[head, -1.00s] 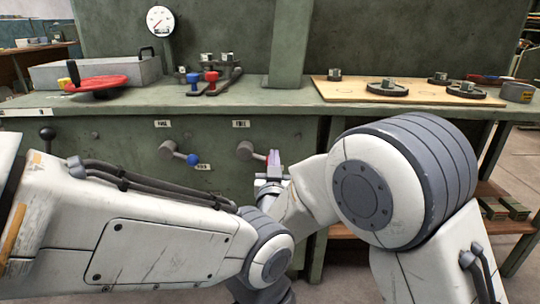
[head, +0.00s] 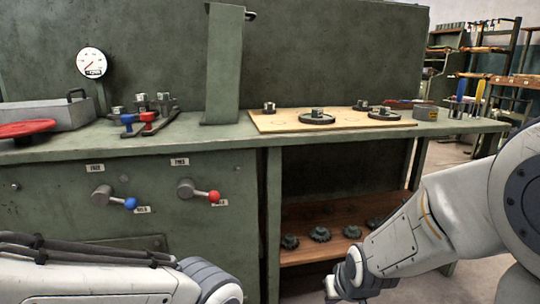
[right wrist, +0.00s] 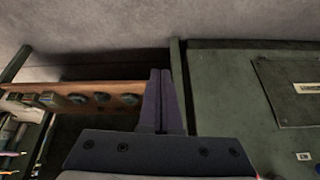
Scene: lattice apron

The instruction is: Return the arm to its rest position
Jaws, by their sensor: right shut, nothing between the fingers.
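My right arm (head: 400,240) comes in from the right in the head view, bent down in front of the open shelf bay. Its fingers are not clear there. In the right wrist view my right gripper (right wrist: 159,100) has its two dark fingers together with nothing between them. It hangs apart from the green cabinet (right wrist: 235,100) and the shelf. My left arm (head: 90,280) lies low across the bottom left of the head view, and its gripper is out of the picture.
The cabinet front has a blue-knobbed lever (head: 130,203) and a red-knobbed lever (head: 213,196). A wooden board (head: 340,125) with several gears lies on the bench top. A lower wooden shelf (head: 330,253) holds more gears. Clear floor shows at right.

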